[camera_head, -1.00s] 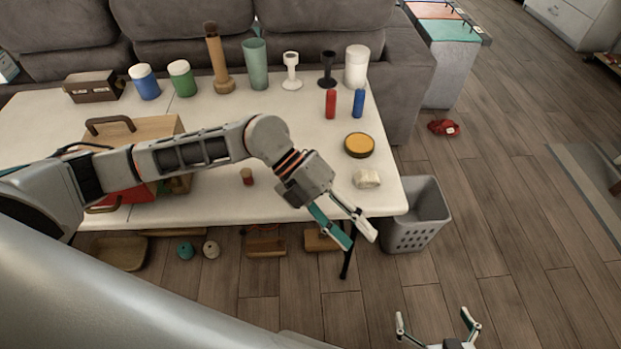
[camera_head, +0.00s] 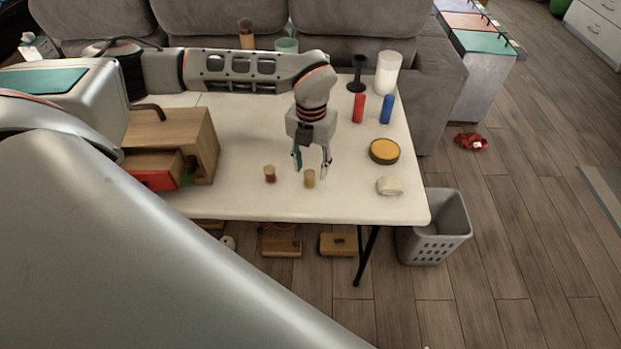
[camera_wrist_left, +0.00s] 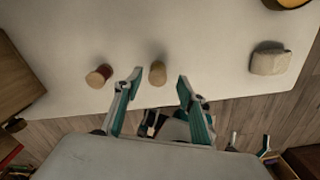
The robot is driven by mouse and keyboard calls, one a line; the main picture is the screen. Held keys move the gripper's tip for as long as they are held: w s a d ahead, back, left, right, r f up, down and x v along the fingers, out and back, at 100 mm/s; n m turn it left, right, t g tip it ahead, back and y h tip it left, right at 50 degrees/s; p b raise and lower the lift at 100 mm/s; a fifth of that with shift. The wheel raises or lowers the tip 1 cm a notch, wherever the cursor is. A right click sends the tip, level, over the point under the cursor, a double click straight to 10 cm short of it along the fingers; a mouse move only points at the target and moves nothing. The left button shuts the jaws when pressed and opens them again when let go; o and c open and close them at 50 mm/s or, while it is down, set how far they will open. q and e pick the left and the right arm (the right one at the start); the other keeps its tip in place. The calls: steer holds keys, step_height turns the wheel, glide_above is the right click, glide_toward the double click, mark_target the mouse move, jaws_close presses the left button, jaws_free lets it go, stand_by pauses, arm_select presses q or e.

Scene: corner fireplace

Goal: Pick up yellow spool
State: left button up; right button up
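The yellow spool (camera_head: 310,178) stands upright on the white table, near its front edge. It also shows in the left wrist view (camera_wrist_left: 157,73), between the tips of my left gripper (camera_wrist_left: 159,80). My left gripper (camera_head: 312,164) is open and empty, pointing down just above and behind the spool in the head view. I see no contact with the spool. My right gripper (camera_wrist_left: 250,141) shows small at the lower right of the left wrist view, its fingers apart, away from the table.
A red spool (camera_head: 270,174) stands just left of the yellow one. A wooden box (camera_head: 205,130) with an open drawer is further left. A yellow-topped round tin (camera_head: 384,151) and a whitish block (camera_head: 390,186) lie to the right. A grey basket (camera_head: 440,225) is on the floor.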

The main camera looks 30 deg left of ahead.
mark_target(310, 172)
arm_select(q)
steer(key=f, duration=0.4)
steer(key=shift+a, duration=0.2)
steer(key=c, duration=0.9)
